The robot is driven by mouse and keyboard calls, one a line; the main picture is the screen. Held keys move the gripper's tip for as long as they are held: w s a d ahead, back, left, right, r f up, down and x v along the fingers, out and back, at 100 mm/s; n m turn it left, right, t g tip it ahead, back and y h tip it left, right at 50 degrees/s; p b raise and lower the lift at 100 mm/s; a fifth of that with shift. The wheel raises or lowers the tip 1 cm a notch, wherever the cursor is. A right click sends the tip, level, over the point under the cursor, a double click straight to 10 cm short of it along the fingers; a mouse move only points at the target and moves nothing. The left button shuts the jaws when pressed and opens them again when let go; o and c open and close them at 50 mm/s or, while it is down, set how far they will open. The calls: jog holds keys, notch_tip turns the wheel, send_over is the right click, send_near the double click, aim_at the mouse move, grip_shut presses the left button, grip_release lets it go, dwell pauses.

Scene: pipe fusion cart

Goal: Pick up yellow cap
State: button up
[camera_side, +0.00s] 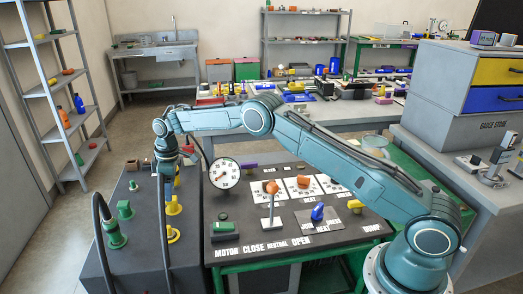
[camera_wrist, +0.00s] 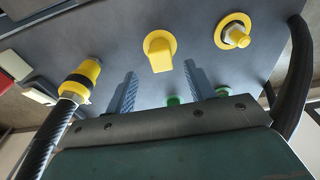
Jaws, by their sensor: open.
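A yellow cap (camera_wrist: 160,50) with a blocky grip on a round yellow base sits on the dark panel at top centre in the wrist view. My gripper (camera_wrist: 161,76) is open; its two ribbed fingers stand apart, with the cap beyond their tips and roughly in line with the gap. Nothing is between the fingers. A second round yellow fitting (camera_wrist: 234,32) with a metallic-looking nut is to the right. In the side view, yellow fittings (camera_side: 173,206) (camera_side: 172,233) stand on the left panel below my wrist. I cannot tell there which one is the cap, and the fingertips are unclear.
A yellow connector (camera_wrist: 80,78) with a hose is left in the wrist view; a dark hose (camera_wrist: 298,75) curves at right. Green fittings (camera_side: 124,208) and a green hose connector (camera_side: 115,235) stand on the left panel. A round gauge (camera_side: 223,173) is beside my wrist.

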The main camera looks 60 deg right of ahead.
aim_at(172, 204)
jog(key=shift+a+f, duration=0.15)
jog(key=shift+f, duration=2.5)
jog(key=c, duration=1)
